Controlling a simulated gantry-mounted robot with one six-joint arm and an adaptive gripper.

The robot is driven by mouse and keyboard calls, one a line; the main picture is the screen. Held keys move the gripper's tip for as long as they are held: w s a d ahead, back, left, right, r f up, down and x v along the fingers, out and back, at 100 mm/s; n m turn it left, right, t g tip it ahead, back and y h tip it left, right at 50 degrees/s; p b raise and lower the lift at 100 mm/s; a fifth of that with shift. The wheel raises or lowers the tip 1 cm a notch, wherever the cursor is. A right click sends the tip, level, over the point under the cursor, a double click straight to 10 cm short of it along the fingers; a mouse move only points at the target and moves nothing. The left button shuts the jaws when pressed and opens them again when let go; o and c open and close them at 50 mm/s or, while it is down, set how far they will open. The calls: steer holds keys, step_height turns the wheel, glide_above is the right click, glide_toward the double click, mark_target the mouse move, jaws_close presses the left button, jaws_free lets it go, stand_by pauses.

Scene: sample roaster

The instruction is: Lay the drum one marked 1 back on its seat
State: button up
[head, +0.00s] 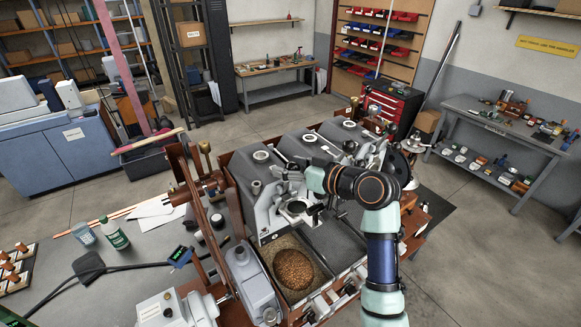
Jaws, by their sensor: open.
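The sample roaster (248,187) stands in the middle of the head view, with a row of grey roasting units in a brown frame. Each unit has a round pale opening on top, such as the nearest one (262,155). No number 1 can be read at this size, so I cannot tell which part is drum one or where its seat is. A pale metal part with a round opening (296,207) sits at the front of the nearest unit. My gripper (291,172) is above the roaster's front, near this part. It is open, with its fingertips small and hard to make out.
A tray of brown beans (294,268) lies below the nearest unit, with an empty grey tray (334,242) beside it. A grey motor housing (250,285) stands front left. A green bottle (114,234) and a cup (84,233) stand on the left bench.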

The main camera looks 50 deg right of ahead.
steer(key=shift+s, duration=0.1)
steer(key=v, duration=1.2)
steer(key=w+a+f+g+p, duration=0.1)
steer(key=w+a+f, duration=0.2)
steer(key=a, duration=0.5)
steer(key=w+a+f+n+y, duration=0.15)
steer(key=w+a, duration=0.25)
steer(key=a, duration=0.5)
steer(key=w+a+f+g+p, duration=0.1)
steer(key=w+a+f, duration=0.25)
steer(key=a, duration=0.45)
steer(key=s+a+f, duration=0.1)
steer(key=s+a, duration=0.2)
steer(key=a, duration=0.5)
steer(key=s+a+f, duration=0.1)
steer(key=s+a, duration=0.3)
steer(key=a, duration=0.5)
steer(key=shift+a+n+p, duration=0.2)
steer(key=shift+n+p, duration=0.2)
steer(key=shift+n, duration=0.05)
